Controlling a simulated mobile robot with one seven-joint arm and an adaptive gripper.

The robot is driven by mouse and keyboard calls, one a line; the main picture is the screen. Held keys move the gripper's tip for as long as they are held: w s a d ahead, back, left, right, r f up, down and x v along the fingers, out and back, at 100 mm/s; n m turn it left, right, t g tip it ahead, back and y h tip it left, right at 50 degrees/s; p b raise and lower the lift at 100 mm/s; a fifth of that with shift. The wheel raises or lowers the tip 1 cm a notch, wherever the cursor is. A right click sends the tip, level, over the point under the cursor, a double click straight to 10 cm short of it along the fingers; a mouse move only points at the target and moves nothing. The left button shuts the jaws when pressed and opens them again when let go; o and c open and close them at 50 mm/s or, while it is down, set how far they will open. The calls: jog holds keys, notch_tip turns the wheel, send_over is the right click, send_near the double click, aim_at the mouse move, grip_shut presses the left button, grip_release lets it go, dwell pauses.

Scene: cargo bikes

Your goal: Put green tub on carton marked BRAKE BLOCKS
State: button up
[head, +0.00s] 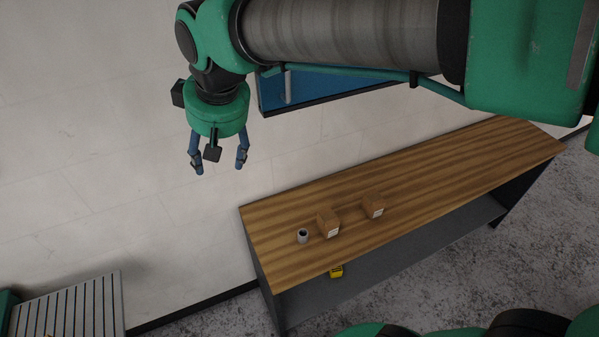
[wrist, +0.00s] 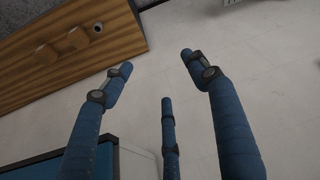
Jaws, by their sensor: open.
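Two brown cartons stand on the wooden bench (head: 440,172): a left carton (head: 325,218) and a right carton (head: 371,203). Each has a small white label, too small to read, so I cannot tell which is marked BRAKE BLOCKS. I see no green tub in either view. My gripper (head: 218,168) is open and empty, high in front of the wall and to the left of the bench. In the wrist view its blue fingers (wrist: 157,62) are spread, with the bench and cartons beyond them at the upper left.
A small grey-white cup-like item (head: 302,236) stands left of the cartons. A yellow item (head: 336,271) shows below the bench's front edge. A blue panel (head: 320,88) hangs on the wall behind my arm. A slatted grey surface (head: 70,308) is at the lower left. The bench's right part is clear.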

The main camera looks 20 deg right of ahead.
jog(key=s+d+f+m+t, duration=0.1)
jog(key=s+d+f+m, duration=0.1)
jog(key=s+d, duration=0.5)
jog(key=s+d+f+m+h, duration=0.1)
jog(key=s+d+f+m, duration=0.1)
jog(key=s+d, duration=0.5)
jog(key=s, duration=0.3)
jog(key=shift+d+m+t, duration=0.3)
jog(key=shift+t, duration=0.1)
jog(key=shift+f, duration=0.1)
notch_tip(320, 180, down, 18)
jog(key=b, duration=1.8)
jog(key=shift+r, duration=0.2)
